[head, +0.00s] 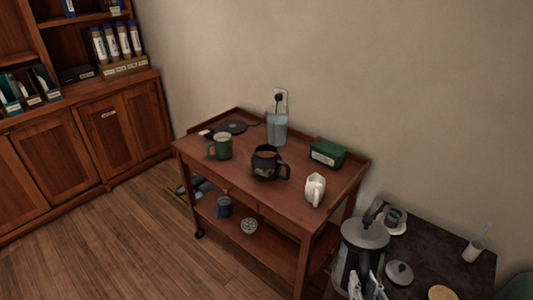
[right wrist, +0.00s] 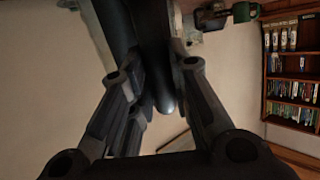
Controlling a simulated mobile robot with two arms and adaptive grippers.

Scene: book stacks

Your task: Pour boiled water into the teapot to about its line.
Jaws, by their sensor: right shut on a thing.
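The kettle (head: 365,234) has a grey lid and a dark body and spout. It is at the left end of the dark counter. My right gripper (head: 366,288) is shut on it at the near side. In the right wrist view the fingers (right wrist: 158,75) close around a dark, smooth part of it. A small dark open vessel (head: 393,216), perhaps the teapot, stands on a white round piece just right of the spout. The spout tip is close to it. No line, level or stream of water can be made out. A loose grey lid (head: 399,272) lies nearer. My left gripper is out of view.
A white cup (head: 473,251) with a stirrer stands at the counter's right.

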